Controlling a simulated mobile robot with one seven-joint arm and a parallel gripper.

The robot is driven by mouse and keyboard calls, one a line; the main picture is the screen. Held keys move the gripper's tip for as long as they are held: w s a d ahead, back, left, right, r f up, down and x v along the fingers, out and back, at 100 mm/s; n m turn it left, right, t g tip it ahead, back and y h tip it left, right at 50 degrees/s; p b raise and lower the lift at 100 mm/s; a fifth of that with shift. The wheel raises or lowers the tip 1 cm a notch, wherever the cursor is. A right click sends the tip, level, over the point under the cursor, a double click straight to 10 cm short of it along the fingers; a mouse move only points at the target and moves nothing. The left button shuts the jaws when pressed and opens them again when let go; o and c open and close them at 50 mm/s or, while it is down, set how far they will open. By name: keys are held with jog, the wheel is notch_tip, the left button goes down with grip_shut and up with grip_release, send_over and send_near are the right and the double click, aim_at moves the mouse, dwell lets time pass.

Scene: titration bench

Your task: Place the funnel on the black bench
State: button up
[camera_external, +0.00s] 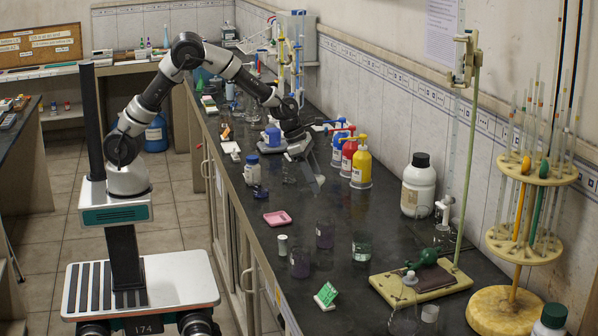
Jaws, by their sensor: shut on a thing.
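My gripper (310,165) is at the end of the arm, over the middle of the black bench (370,213), pointing down. It is shut on a small, pale, see-through piece (318,183) that looks like the funnel. Its outline is faint against the dark top. I cannot tell whether its lower end touches the bench.
Blue, red and yellow-capped wash bottles (361,163) stand just right of my gripper. Beakers (325,233) stand in front. A burette stand (440,275) is at right.

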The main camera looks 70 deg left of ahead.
jog(key=shift+s+a+m, duration=0.35)
jog(key=shift+a+m, duration=0.1)
jog(key=shift+m, duration=0.25)
jog(key=s+a+r+m+g+y+p, duration=0.15)
jog(key=s+a+m+g+p, duration=0.3)
jog(key=s+m, duration=0.65)
jog(key=s+a+r+m+g+y+p, duration=0.1)
jog(key=s+a+r+m+g+p, duration=0.3)
jog(key=m, duration=1.4)
jog(key=n+t+h+b, duration=0.6)
jog(key=n+b, duration=0.9)
jog(key=n, duration=0.8)
send_over(317, 259)
notch_tip(317, 259, down, 6)
jog(key=r+y, duration=0.1)
jog(key=shift+y, duration=0.25)
notch_tip(317, 259, down, 10)
jog(key=shift+r+b, duration=0.1)
jog(key=shift+b, duration=0.95)
jog(key=shift+t, duration=0.25)
